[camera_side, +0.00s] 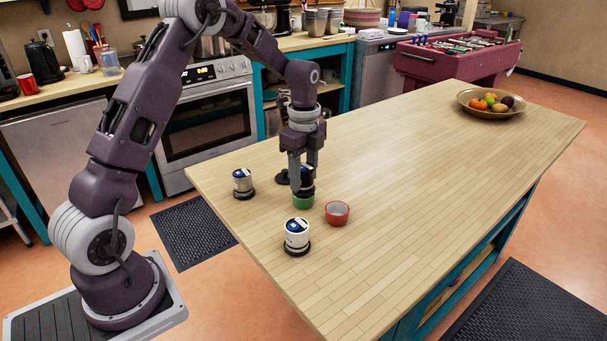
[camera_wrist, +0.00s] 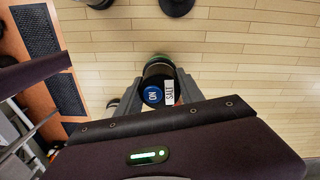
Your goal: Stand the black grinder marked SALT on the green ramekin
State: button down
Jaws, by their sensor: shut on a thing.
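The black grinder (camera_side: 307,184) is upright between the fingers of my gripper (camera_side: 302,178), which is shut on it. In the wrist view the grinder (camera_wrist: 157,74) shows a white label reading SALT and a round blue mark. The green ramekin (camera_side: 303,202) is directly below the grinder in the side view, and a strip of its green rim (camera_wrist: 158,56) shows past the grinder in the wrist view. The grinder's base meets or nearly meets the ramekin; I cannot tell whether it rests on it.
A red ramekin (camera_side: 337,213) stands just right of the green one. A dark object (camera_side: 282,178) is partly hidden behind my gripper. A fruit bowl (camera_side: 490,104) is far right; the tabletop between is clear.

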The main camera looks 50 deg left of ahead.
aim_at(304, 166)
jog(key=shift+f, duration=0.5)
jog(key=c, duration=1)
grip_release()
notch_tip(304, 166, up, 11)
jog(key=shift+f, duration=0.1)
